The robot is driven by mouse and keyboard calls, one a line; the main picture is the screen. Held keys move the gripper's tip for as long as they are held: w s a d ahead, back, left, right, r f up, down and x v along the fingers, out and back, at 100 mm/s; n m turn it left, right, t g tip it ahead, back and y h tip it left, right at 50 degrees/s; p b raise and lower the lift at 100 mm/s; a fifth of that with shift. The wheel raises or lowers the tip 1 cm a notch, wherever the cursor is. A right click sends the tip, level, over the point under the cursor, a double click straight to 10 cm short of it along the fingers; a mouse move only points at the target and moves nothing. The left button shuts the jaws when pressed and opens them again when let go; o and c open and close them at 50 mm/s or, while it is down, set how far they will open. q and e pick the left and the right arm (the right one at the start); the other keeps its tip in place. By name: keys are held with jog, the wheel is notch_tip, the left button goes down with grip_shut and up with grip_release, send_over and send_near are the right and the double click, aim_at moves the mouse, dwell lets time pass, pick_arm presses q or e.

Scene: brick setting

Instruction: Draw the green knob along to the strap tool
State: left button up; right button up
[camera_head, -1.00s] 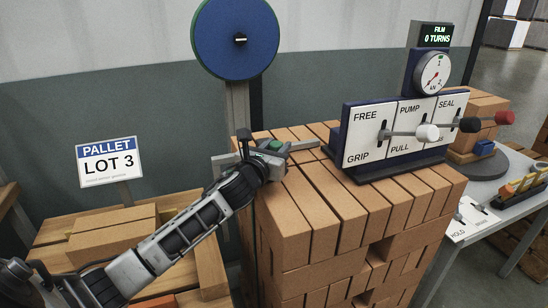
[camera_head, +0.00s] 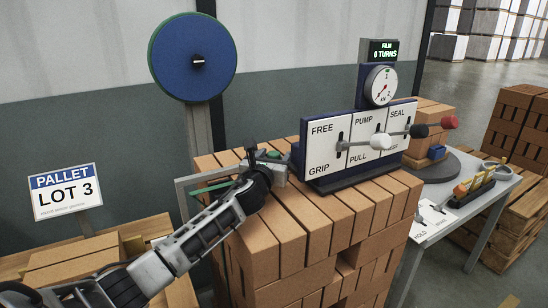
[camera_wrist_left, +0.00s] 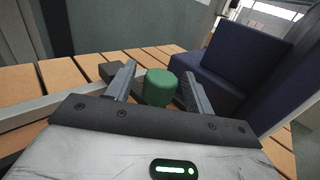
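The green knob (camera_wrist_left: 160,88) stands between the two fingers of my left gripper (camera_wrist_left: 158,72) in the wrist view, close to both. A green strap (camera_head: 212,187) stretches left from the gripper. The strap tool (camera_head: 358,148) is the dark blue unit with FREE/GRIP, PUMP/PULL and SEAL panels, just right of the gripper. My right gripper is out of view.
The brick stack (camera_head: 300,235) lies under the gripper and tool. Levers with white (camera_head: 381,142), black and red knobs stick out from the tool. A blue disc (camera_head: 193,57) stands behind, a PALLET LOT 3 sign (camera_head: 66,191) left, a grey side table (camera_head: 470,205) right.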

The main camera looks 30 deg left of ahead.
pick_arm(q)
jog(key=v, duration=1.6)
jog(key=shift+b, duration=0.3)
